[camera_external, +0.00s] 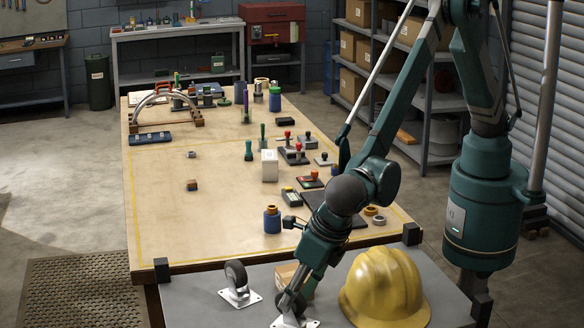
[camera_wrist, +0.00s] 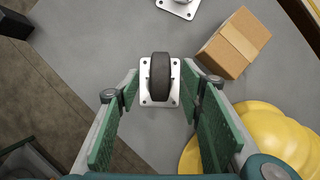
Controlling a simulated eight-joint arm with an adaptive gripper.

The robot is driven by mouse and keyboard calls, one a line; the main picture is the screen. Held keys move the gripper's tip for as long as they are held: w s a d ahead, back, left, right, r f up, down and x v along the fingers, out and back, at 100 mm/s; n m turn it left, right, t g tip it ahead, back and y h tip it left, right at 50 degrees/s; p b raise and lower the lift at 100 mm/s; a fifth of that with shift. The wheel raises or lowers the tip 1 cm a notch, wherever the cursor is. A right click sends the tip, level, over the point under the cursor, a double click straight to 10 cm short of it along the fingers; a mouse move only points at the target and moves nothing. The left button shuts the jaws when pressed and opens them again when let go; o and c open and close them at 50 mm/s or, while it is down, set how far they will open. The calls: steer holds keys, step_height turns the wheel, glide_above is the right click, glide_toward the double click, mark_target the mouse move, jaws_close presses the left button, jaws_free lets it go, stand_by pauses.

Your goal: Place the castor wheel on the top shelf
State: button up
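A castor wheel (camera_wrist: 160,74), with a dark wheel on a silver plate, sits wheel up on a grey surface (camera_external: 200,300). My gripper (camera_external: 290,296) is low over it, and in the wrist view its green fingers (camera_wrist: 161,82) are spread on either side of the wheel. Gaps show between the fingers and the wheel. In the external view my gripper partly covers this castor (camera_external: 296,322). A second, similar castor (camera_external: 238,284) stands to its left; its plate is cut by the wrist view's top edge (camera_wrist: 181,7). Shelving (camera_external: 440,100) stands at the back right.
A yellow hard hat (camera_external: 385,290) lies close right of my gripper, and a cardboard box (camera_wrist: 233,43) is also close by. The wooden table (camera_external: 160,210) behind holds several tools and bottles.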

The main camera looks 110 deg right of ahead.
steer(key=v, duration=1)
steer(key=shift+d+r, duration=0.1)
steer(key=shift+r, duration=0.05)
stand_by(0.6)
steer(key=s+d+r+m+y, duration=0.1)
steer(key=s+d+r+m, duration=0.4)
steer(key=d, duration=0.5)
steer(key=s+d+r+m, duration=0.3)
steer(key=d+r, duration=0.4)
steer(key=d, duration=0.3)
steer(key=s+d+r+m+y, duration=0.1)
steer(key=s+d+r+m, duration=0.4)
steer(key=d, duration=0.4)
steer(key=s+d+r+m+t+y, duration=0.1)
steer(key=s+d+r+m+t, duration=0.3)
steer(key=s+d, duration=0.75)
steer(key=s+d+f+m, duration=0.2)
steer(key=s+d+m, duration=0.2)
steer(key=s, duration=0.3)
steer(key=s+d+f+m, duration=0.3)
steer(key=s+d+m, duration=0.2)
steer(key=s, duration=0.3)
steer(key=shift+f+m, duration=0.2)
steer(key=shift+m, duration=0.3)
